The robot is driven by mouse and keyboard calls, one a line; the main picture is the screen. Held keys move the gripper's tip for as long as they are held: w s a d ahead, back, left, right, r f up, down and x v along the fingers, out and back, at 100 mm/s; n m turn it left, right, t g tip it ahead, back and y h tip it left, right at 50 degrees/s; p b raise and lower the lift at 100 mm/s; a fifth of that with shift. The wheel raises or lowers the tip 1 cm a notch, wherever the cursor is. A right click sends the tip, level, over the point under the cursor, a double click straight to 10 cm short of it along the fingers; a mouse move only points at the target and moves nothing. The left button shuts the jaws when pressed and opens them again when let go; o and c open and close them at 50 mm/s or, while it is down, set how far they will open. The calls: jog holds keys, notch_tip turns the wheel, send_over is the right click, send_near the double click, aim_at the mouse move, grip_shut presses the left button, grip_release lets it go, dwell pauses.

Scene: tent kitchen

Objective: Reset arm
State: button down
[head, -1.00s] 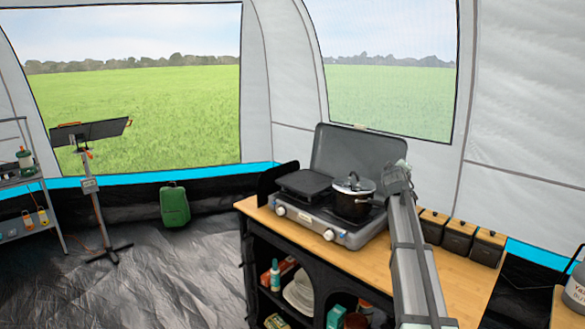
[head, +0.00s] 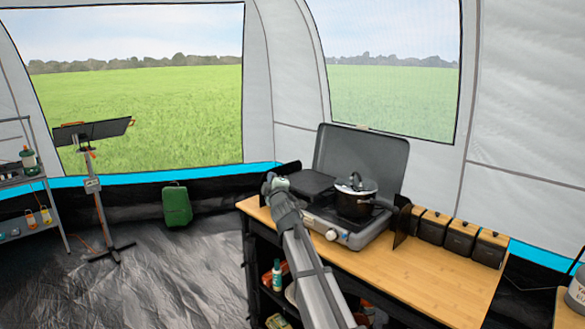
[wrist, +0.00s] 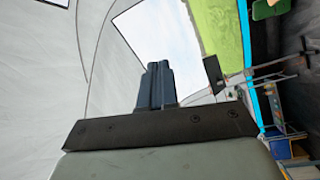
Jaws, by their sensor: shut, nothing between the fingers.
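My gripper shows in the wrist view (wrist: 156,84) with its two dark fingers pressed together and nothing between them. Behind the fingers are the tent wall and a window. In the head view my arm reaches up from the bottom edge, and its end is in front of the left side of the camping stove (head: 345,234). The fingers cannot be made out in that view. The arm hides part of the stove's front and the shelf below.
A black pot (head: 355,197) with a lid sits on the stove. Several dark canisters with wooden lids (head: 462,236) stand in a row to its right. The wooden counter (head: 440,283) is clear in front of them. A green case (head: 177,206) and a stand (head: 97,200) are to the left.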

jog(key=s+d+f+m+g+h, duration=0.1)
jog(key=s+d+f+m+g, duration=0.15)
jog(key=f, duration=0.85)
jog(key=s+d+f+m+g+h, duration=0.15)
jog(key=d+f, duration=0.25)
jog(key=f, duration=0.6)
jog(key=s+d+f+m+g+h, duration=0.2)
jog(key=d+f, duration=0.2)
jog(key=f, duration=0.7)
jog(key=s+d+f+m+g+h, duration=0.1)
jog(key=s+d+f+m+g, duration=0.2)
jog(key=s+f, duration=0.65)
jog(key=s+d+f+m+g+h, duration=0.1)
jog(key=s+d+f+g, duration=0.35)
jog(key=f, duration=0.75)
jog(key=s+d+f+m+g, duration=0.25)
jog(key=s+f, duration=0.35)
jog(key=s, duration=0.6)
jog(key=s+d+f+m+g, duration=0.1)
jog(key=s+d+f+g, duration=0.3)
jog(key=s, duration=0.8)
jog(key=s+f+m+g, duration=0.2)
jog(key=s+f, duration=0.5)
jog(key=s, duration=0.5)
jog(key=s+m+g+y, duration=0.1)
jog(key=s+g+y, duration=0.1)
jog(key=s, duration=1.2)
jog(key=shift+s+a+m+g, duration=0.15)
jog(key=shift+a+m+g, duration=0.2)
jog(key=shift+g, duration=0.45)
